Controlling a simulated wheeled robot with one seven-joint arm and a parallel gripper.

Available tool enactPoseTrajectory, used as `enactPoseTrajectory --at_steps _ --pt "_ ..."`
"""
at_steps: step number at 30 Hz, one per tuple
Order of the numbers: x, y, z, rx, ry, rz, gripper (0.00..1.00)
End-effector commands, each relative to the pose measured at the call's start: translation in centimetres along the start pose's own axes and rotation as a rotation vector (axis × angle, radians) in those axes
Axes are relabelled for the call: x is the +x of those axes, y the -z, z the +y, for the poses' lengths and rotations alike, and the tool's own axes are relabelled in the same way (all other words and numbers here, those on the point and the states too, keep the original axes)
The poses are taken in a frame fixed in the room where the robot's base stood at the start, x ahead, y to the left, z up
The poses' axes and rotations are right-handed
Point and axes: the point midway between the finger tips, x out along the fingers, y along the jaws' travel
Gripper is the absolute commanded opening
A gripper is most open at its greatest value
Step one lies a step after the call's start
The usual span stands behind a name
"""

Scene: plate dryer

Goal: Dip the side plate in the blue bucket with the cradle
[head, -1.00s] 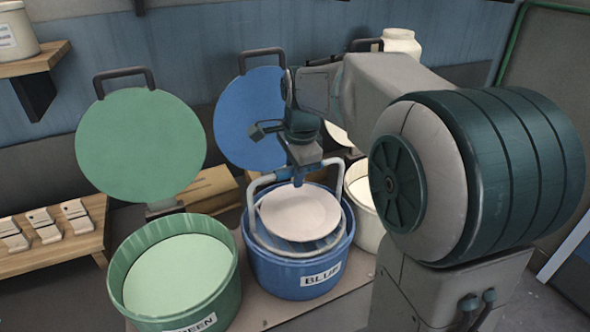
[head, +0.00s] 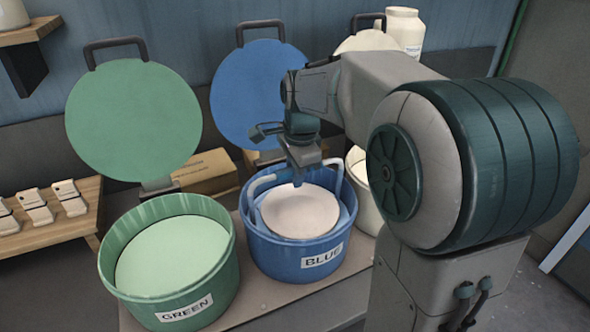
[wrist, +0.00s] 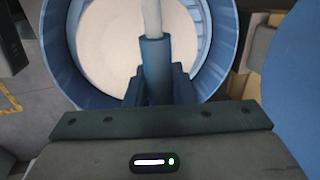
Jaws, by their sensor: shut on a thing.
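The blue bucket (head: 294,262) stands open in the middle of the head view, with its "BLUE" label facing front. The pale side plate (head: 301,212) lies roughly level inside the bucket, below its rim. It also shows in the wrist view (wrist: 110,50). The cradle (head: 268,180), a light blue-grey tube frame, surrounds the plate, its lower part hidden in the bucket. My gripper (head: 304,170) is above the bucket and shut on the cradle's handle. The handle's blue grip (wrist: 155,65) shows between my fingers (wrist: 157,88) in the wrist view.
The open green bucket (head: 222,275) stands at left, with its raised green lid (head: 132,120) behind. The raised blue lid (head: 240,95) stands close behind my gripper. A cream bucket (head: 358,185) is at right.

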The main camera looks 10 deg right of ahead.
Motion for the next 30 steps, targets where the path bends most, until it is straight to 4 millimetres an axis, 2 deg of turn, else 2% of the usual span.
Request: enactPoseTrajectory --at_steps 30 --pt "6.2 0.0 1.2 0.000 0.003 0.001 0.00"
